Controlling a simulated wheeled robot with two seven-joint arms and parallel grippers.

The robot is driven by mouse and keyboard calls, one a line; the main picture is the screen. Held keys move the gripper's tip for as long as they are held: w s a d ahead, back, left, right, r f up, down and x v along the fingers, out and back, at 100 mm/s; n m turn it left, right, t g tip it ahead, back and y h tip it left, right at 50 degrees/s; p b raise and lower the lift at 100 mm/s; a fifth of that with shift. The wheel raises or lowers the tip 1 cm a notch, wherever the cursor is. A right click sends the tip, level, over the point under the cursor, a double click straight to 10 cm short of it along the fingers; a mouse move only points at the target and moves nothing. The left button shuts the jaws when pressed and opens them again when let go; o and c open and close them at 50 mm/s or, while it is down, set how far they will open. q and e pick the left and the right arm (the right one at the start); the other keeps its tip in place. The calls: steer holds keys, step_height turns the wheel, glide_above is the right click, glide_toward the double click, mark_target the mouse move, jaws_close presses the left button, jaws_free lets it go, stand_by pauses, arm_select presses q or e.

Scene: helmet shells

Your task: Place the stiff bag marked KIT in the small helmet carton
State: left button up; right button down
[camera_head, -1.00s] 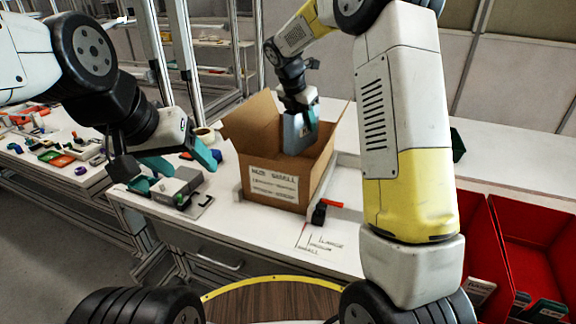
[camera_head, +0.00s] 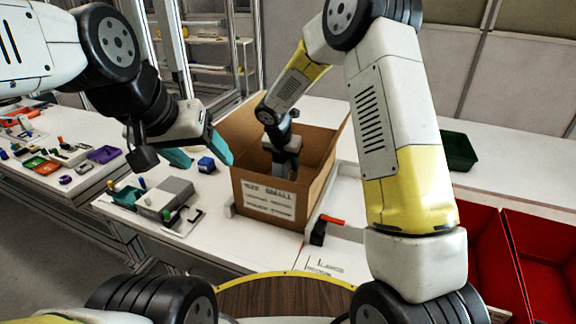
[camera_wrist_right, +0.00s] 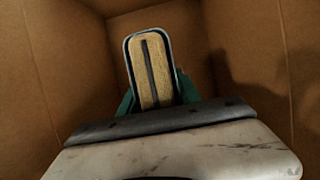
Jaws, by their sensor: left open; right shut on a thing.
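The small helmet carton (camera_head: 268,205) stands open on the bench, its front label reading SMALL. My right gripper (camera_head: 283,166) is down inside it. In the right wrist view its teal fingers (camera_wrist_right: 157,97) are shut on the bag (camera_wrist_right: 153,68), seen end-on as a rounded pale rim around a tan panel with a dark strip. Brown carton walls surround the bag there. The KIT mark is not visible, and I cannot tell whether the bag touches the carton floor. My left gripper (camera_head: 203,153) is open and empty, left of the carton.
A grey device (camera_head: 166,199) on a plate and a blue block (camera_head: 206,165) lie left of the carton. A red-and-black tool (camera_head: 320,231) lies at its right front corner. A dark green bin (camera_head: 458,151) stands at the back right, with red bins (camera_head: 545,262) at the lower right.

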steer(key=shift+f, duration=2.2)
steer(key=shift+f, duration=0.15)
steer(key=c, duration=0.9)
jaws_free()
steer(key=shift+o, duration=0.2)
steer(key=v, duration=1.2)
steer(key=shift+s, duration=0.1)
